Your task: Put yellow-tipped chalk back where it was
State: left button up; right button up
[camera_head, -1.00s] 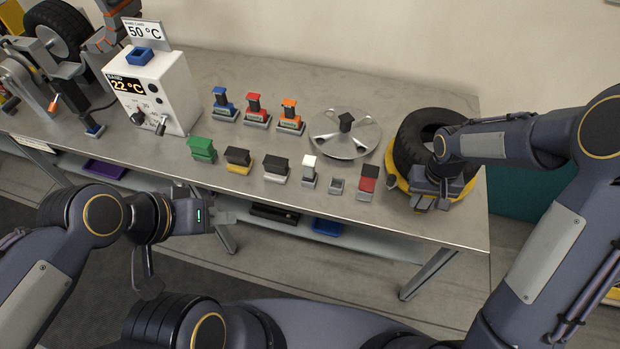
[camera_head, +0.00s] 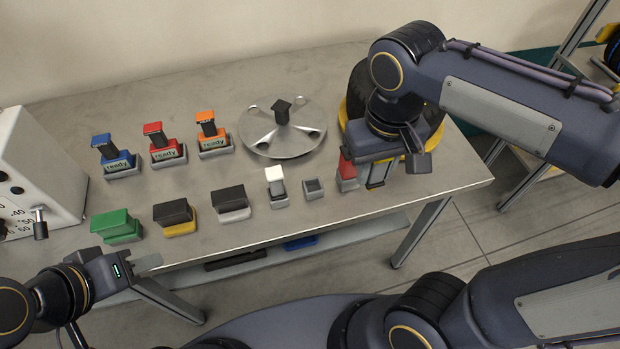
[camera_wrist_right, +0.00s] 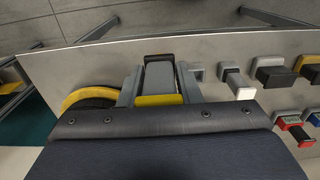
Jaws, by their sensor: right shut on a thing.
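My right gripper (camera_head: 378,174) is shut on a dark block with a yellow end, the yellow-tipped chalk (camera_wrist_right: 159,78). The yellow end shows between the fingers in the right wrist view, and the arm mostly hides the block in the head view.
Black blocks with white (camera_head: 231,203) and yellow (camera_head: 175,217) bases and a green block (camera_head: 117,225) continue the front row. Blue, red and orange "ready" stamps stand behind. A metal disc (camera_head: 285,140) lies at the back; a tyre (camera_head: 362,92) is behind my right gripper.

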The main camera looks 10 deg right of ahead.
jog(key=shift+w+a+f, duration=1.3)
jog(key=shift+w+f, duration=0.35)
jog(key=shift+f, duration=0.4)
jog(key=shift+w+a+f, duration=1.35)
jog(key=shift+w+f, duration=0.35)
jog(key=shift+f, duration=0.4)
jog(key=shift+w+a+f, duration=1.3)
jog(key=shift+w+f, duration=0.35)
jog(key=shift+f, duration=0.4)
jog(key=shift+f+b, duration=0.1)
jog(key=shift+b, duration=0.2)
jog(key=shift+f+b, duration=0.3)
jog(key=shift+f, duration=0.1)
jog(key=o, duration=0.9)
jog(key=shift+r, duration=0.1)
